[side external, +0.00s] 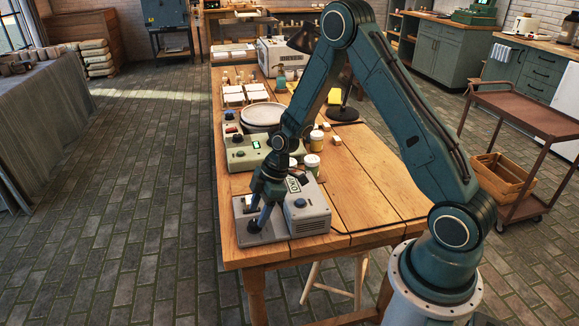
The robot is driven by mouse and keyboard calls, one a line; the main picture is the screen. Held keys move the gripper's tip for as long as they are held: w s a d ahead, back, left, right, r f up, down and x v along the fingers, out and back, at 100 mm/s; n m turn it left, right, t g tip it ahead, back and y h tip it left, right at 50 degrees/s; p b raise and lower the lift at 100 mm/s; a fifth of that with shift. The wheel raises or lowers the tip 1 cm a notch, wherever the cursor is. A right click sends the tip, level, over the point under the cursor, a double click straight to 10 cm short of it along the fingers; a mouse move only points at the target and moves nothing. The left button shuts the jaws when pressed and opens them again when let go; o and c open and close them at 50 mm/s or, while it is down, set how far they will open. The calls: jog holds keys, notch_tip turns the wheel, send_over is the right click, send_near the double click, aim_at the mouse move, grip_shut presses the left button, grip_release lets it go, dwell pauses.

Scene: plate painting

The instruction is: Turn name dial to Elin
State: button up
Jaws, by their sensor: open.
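My gripper (259,222) points down over a grey device (272,234) at the near left corner of the wooden table. The jaws are open, with the fingertips low over the device's flat plate. I cannot tell whether they touch a knob there. No dial reading Elin can be made out.
A round white plate (262,114) sits on a unit behind the green-beige box. Small paint jars (316,140) stand to its right, near a black lamp base (343,113). The right front of the wooden table (375,190) is clear.

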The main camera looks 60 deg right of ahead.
aim_at(254, 222)
jog(key=shift+x, duration=1.55)
jog(key=c, duration=1)
jog(key=shift+o, duration=0.2)
